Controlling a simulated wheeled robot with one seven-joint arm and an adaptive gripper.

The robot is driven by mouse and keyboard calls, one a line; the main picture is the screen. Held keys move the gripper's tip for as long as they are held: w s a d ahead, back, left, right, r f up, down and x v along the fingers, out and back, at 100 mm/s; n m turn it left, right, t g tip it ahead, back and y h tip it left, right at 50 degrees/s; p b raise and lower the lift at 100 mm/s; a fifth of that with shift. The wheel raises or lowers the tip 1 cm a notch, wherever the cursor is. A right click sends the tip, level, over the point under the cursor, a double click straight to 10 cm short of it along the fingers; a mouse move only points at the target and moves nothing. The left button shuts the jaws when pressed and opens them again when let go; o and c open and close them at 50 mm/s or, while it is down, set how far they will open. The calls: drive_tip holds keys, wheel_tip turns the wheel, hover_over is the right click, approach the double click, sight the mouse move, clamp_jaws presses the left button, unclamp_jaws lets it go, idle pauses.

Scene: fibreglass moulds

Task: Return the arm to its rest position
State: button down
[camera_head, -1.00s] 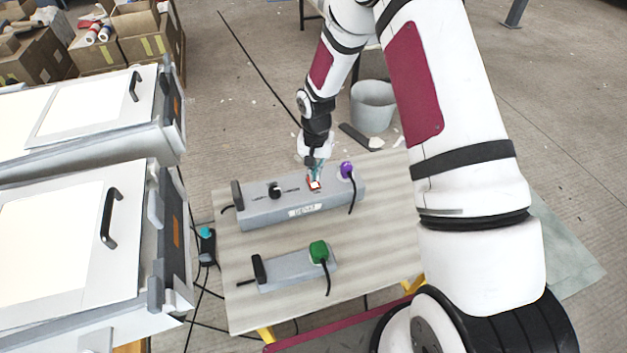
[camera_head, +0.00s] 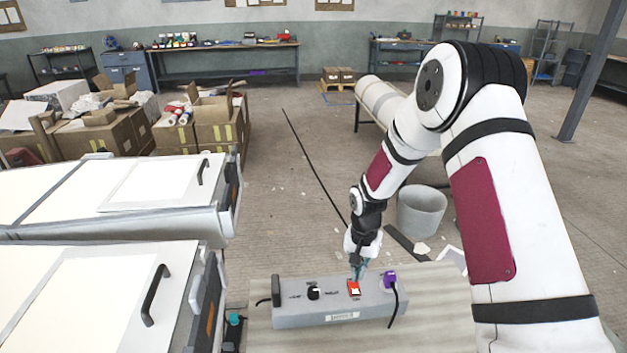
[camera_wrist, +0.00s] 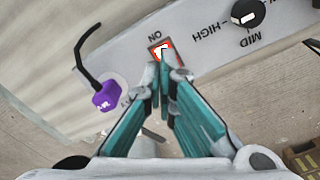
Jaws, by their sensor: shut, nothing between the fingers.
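My gripper (camera_head: 357,268) is shut and empty, pointing down just above the grey control box at its red switch. In the wrist view its teal fingertips (camera_wrist: 163,72) meet in front of the switch (camera_wrist: 172,50), which shows a white and red face beside the word ON. The red switch (camera_head: 353,288) sits on top of the grey box (camera_head: 330,318). I cannot tell whether the fingertips touch it. My arm reaches forward and down from the right side of the head view.
The box carries a black knob (camera_head: 313,292) and a purple plug (camera_head: 390,280) with a black cable. It stands on a wooden table (camera_head: 440,300). White-lidded units (camera_head: 90,290) with black handles stand at left. A grey bucket (camera_head: 421,212) and cardboard boxes (camera_head: 105,130) are beyond.

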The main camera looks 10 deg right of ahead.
drive_tip(key=s+d+r+n+t, duration=0.1)
drive_tip(key=s+r, duration=0.3)
drive_tip(key=r, duration=0.9)
drive_tip(key=s+r+n+t, duration=0.15)
drive_tip(key=s+r, duration=0.35)
drive_tip(key=r, duration=0.8)
drive_tip(key=s+r+n+t, duration=0.1)
drive_tip(key=s+r, duration=0.4)
drive_tip(key=s, duration=0.5)
drive_tip(key=s+r+n+t, duration=0.2)
drive_tip(key=s+r, duration=0.3)
drive_tip(key=s, duration=0.5)
drive_tip(key=shift+s+a+r, duration=0.3)
drive_tip(key=shift+a+r, duration=0.05)
drive_tip(key=shift+a, duration=0.1)
drive_tip(key=shift+n, duration=0.25)
